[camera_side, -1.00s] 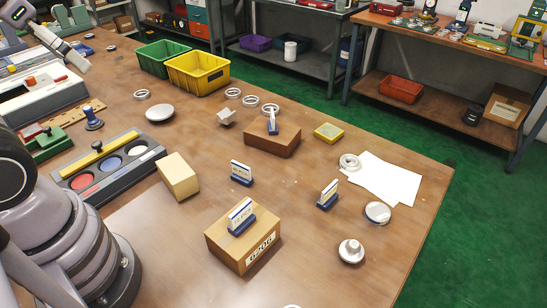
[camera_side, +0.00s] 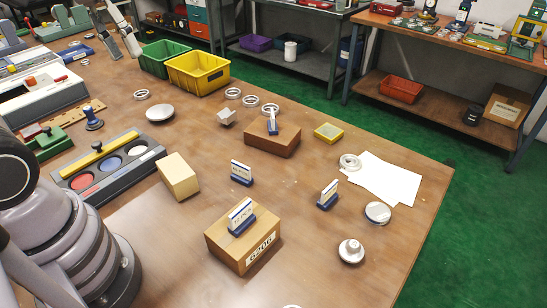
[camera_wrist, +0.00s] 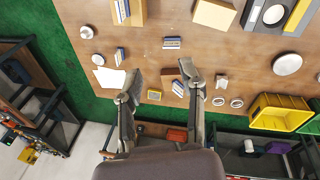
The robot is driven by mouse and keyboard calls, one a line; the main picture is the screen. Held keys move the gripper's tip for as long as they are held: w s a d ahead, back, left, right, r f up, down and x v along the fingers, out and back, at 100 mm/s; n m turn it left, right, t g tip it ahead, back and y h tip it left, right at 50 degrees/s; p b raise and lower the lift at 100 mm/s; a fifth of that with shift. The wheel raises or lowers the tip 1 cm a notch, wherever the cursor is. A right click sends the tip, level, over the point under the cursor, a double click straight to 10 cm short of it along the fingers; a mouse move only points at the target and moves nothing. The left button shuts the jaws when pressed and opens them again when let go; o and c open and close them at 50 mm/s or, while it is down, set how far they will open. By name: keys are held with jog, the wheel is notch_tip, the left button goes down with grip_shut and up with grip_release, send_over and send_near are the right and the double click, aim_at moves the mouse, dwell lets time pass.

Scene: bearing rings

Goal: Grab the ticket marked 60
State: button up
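Several small white tickets stand in blue bases. One (camera_side: 241,173) is at the table's middle and also shows in the wrist view (camera_wrist: 172,43). One (camera_side: 328,194) is to its right, one (camera_side: 240,216) is on the cardboard box marked 6206 (camera_side: 258,247), and one (camera_side: 272,125) is on the brown block (camera_side: 265,142). Their print is too small to tell which reads 60. My gripper (camera_side: 121,45) is at the upper left in the side view, left of the bins and well away from the tickets. In the wrist view its fingers (camera_wrist: 160,88) are apart and empty.
A green bin (camera_side: 160,60) and a yellow bin (camera_side: 198,75) stand at the table's back. A tan block (camera_side: 178,177), a tray with coloured discs (camera_side: 110,165), bearing rings (camera_side: 270,109) and white sheets (camera_side: 385,180) lie around.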

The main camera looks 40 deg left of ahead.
jog(key=w+a+f+n+g+h, duration=0.3)
jog(key=w+f+n+g+h, duration=0.3)
jog(key=w+f, duration=0.9)
jog(key=w+a+f+n+t+h, duration=0.1)
jog(key=a+f+n+t+h, duration=0.1)
jog(key=f, duration=0.5)
jog(key=w+a+f+n+t+h, duration=0.1)
jog(key=f+n+h, duration=0.3)
jog(key=f, duration=0.4)
jog(key=w+a+f+n+t+h, duration=0.2)
jog(key=f+n+t+h, duration=0.1)
jog(key=f, duration=0.4)
jog(key=shift+w+a+f+n+h, duration=0.1)
jog(key=shift+a+f+n+h, duration=0.1)
jog(key=shift+a+n+h, duration=0.3)
jog(key=shift+d+f, duration=0.15)
jog(key=shift+d, duration=0.3)
send_near(250, 170)
jog(key=d, duration=0.2)
jog(key=w+d, duration=0.1)
jog(key=d, duration=0.1)
jog(key=shift+f, duration=0.1)
jog(key=shift+d, duration=2.65)
grip_shut()
